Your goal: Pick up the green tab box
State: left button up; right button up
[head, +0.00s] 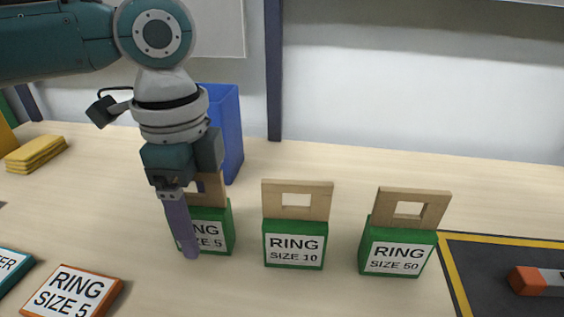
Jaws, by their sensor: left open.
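Three green boxes with wooden tabs on top stand in a row on the table. The left one (222,232), labelled RING SIZE 5, is partly hidden by my left gripper (188,240). The middle one (296,258) reads RING SIZE 10, and the right one (398,268) reads RING SIZE 50. Each tab has a rectangular window. My left gripper points down in front of the left box and its tab, open, with one purple finger showing. The other finger is hidden, and I cannot tell whether the gripper touches the box. My right gripper is out of view.
A blue bin (226,135) stands behind the left box. An orange-edged RING SIZE 5 sign (72,292) and a teal sign (10,268) lie at front left. Yellow stacked pieces (36,152) lie at back left. A dark yellow-edged mat (490,265) with an orange-ended object (530,281) is at right.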

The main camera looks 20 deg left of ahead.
pick_arm(q)
jog(key=shift+f, duration=0.15)
grip_shut()
dwell(0.5)
